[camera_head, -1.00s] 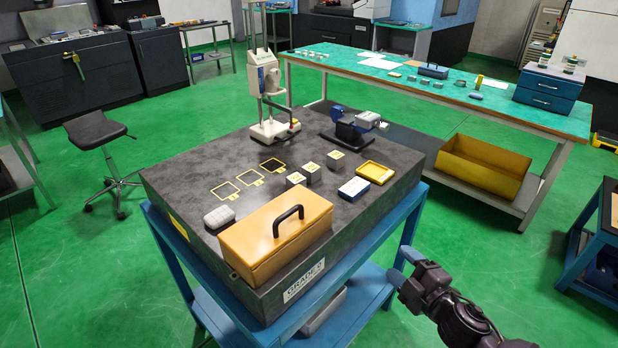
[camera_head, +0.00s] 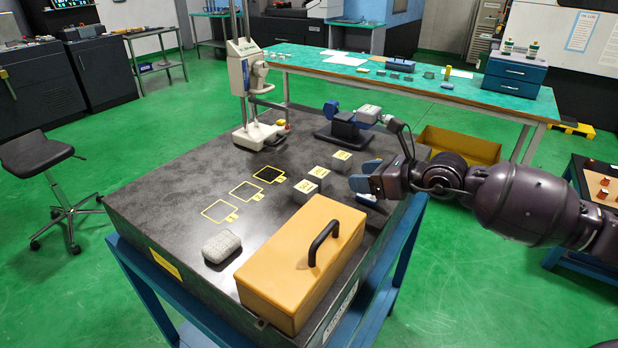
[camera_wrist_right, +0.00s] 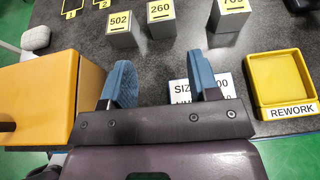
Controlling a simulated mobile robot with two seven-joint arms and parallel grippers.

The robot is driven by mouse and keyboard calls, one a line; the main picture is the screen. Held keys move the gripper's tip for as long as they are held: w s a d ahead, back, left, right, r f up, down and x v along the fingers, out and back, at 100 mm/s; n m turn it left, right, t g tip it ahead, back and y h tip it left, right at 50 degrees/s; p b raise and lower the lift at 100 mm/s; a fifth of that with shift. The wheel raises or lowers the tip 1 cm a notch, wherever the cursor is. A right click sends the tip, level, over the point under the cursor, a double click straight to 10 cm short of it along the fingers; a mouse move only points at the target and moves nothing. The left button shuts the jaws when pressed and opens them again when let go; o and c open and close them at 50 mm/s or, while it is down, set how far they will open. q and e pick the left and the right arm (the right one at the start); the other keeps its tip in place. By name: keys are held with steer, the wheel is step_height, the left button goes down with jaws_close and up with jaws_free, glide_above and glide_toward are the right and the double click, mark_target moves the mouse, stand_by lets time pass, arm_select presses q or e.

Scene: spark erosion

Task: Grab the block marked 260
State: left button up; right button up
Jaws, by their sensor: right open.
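The block marked 260 (camera_wrist_right: 161,24) is a grey block with a yellow label, standing on the dark surface plate in the right wrist view. It is the middle of three blocks, between the block marked 502 (camera_wrist_right: 123,30) and another block (camera_wrist_right: 229,14) whose number is cut off at the top. In the head view the 260 block (camera_head: 319,178) stands left of my right gripper (camera_head: 364,178). The gripper's blue fingers are apart, with nothing gripped. In the wrist view the gripper (camera_wrist_right: 160,75) sits short of the block, not touching it. My left gripper is not in view.
An orange box with a black handle (camera_head: 290,270) stands at the plate's near side.

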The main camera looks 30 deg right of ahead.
mark_target(327, 175)
steer(key=shift+b+x, duration=0.45)
steer(key=shift+x, duration=2.2)
steer(key=shift+b+x, duration=0.45)
steer(key=shift+x, duration=1.55)
steer(key=shift+w+a+f, duration=0.2)
steer(key=shift+w, duration=0.4)
